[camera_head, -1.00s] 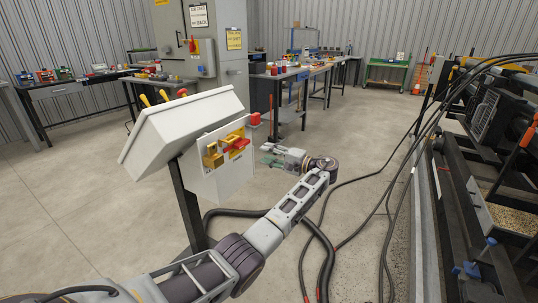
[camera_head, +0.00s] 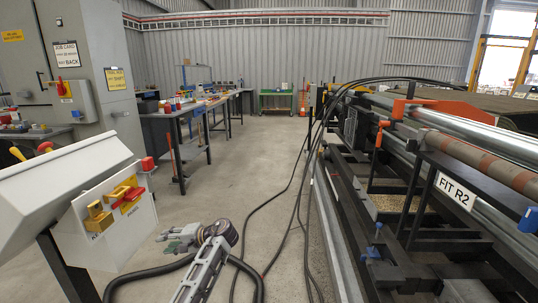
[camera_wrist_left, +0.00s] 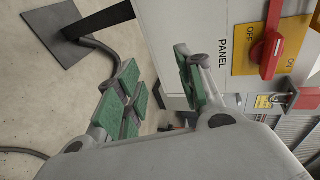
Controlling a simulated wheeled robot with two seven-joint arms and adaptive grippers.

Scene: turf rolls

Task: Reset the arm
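My left gripper (camera_head: 180,238) is low in the head view, just right of the grey control panel box (camera_head: 108,232). In the left wrist view its two green-padded fingers (camera_wrist_left: 160,88) stand apart with nothing between them, so it is open. The panel carries yellow switch parts and a red handle (camera_head: 131,194). In the left wrist view a red rotary handle (camera_wrist_left: 272,50) sits on a yellow plate marked OFF and ON, right of the fingers and apart from them. My right gripper is not in view.
Black cables (camera_head: 281,210) run along the floor beside my left gripper. A long machine with rollers (camera_head: 482,137) and a sign reading FIT R2 (camera_head: 455,190) fills the right side. Workbenches (camera_head: 186,114) stand behind. The concrete aisle (camera_head: 245,165) between is clear.

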